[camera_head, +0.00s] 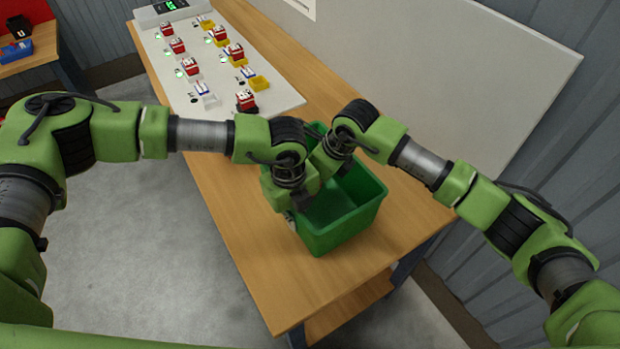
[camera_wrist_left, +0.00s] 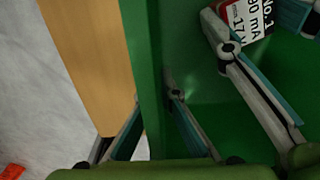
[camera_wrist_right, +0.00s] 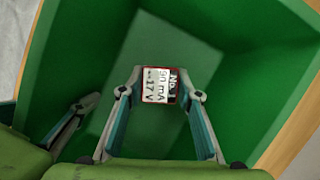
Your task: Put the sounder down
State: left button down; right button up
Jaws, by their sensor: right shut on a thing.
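The sounder (camera_wrist_right: 158,85) is a small red block with a white and black label reading "No. 1", "90 mA" and "17 V". My right gripper (camera_head: 318,168) is shut on it and holds it inside the green bin (camera_head: 345,232), above the bin floor. The sounder also shows at the top right of the left wrist view (camera_wrist_left: 243,18). My left gripper (camera_wrist_left: 152,98) has one finger outside and one inside the bin wall, pinching it. In the head view my arms hide the sounder.
The bin stands on a wooden bench (camera_head: 270,270), near its front end. A pale board (camera_head: 225,85) behind it carries several red and white blocks and yellow trays. A white panel (camera_head: 420,75) runs along the right. Bare bench lies in front of the bin.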

jog(key=o, duration=1.3)
jog(key=shift+f, duration=0.1)
jog(key=shift+r, duration=0.4)
jog(key=v, duration=1.1)
jog(key=shift+r, duration=0.2)
jog(key=shift+s+d, duration=0.1)
pick_arm(q)
jog(key=c, duration=2.2)
grip_release()
